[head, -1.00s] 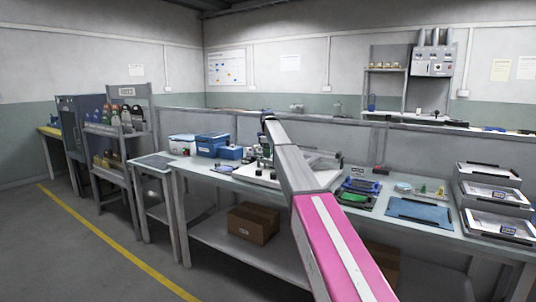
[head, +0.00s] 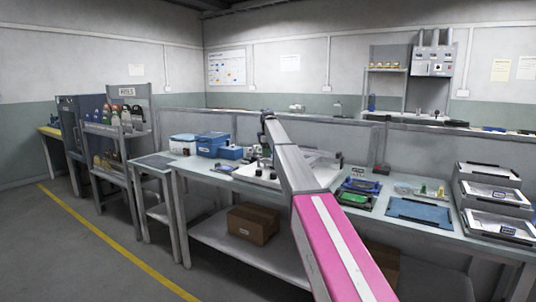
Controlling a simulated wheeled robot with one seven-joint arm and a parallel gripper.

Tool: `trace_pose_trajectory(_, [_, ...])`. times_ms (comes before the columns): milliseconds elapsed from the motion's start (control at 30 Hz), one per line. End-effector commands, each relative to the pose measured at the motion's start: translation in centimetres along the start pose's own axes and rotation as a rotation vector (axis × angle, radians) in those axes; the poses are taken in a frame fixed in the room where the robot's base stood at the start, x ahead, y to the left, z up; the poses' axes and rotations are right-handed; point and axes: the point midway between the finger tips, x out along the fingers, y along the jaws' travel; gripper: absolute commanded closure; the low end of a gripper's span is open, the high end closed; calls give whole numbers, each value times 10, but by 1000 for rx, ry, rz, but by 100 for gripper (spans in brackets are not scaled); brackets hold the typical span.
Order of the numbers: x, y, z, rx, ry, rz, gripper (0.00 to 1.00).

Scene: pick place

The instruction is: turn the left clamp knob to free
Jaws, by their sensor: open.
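A pale fixture plate (head: 245,174) sits on the workbench in the middle of the head view, partly behind my arm. Small dark knob-like parts (head: 259,173) show on its left side. They are too small to tell which is the left clamp knob or how it is turned. My arm reaches out from the bottom of the view and bends down at its far end above the fixture. My gripper (head: 265,153) is small and dark there, just above the fixture's left part, with its jaws open. I cannot tell whether it touches a knob. The fixture's middle is hidden by my arm.
Blue boxes (head: 211,144) stand left of the fixture on the bench. A low grey partition (head: 335,133) runs behind. A cardboard box (head: 253,223) sits on the lower shelf.

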Motion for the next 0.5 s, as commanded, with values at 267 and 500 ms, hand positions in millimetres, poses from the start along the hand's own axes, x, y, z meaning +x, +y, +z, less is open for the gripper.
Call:
trace_pose_trajectory(267, [-31,1,0,0,1,2,44])
trace_pose_trajectory(500, [-76,1,-1,0,1,1,44])
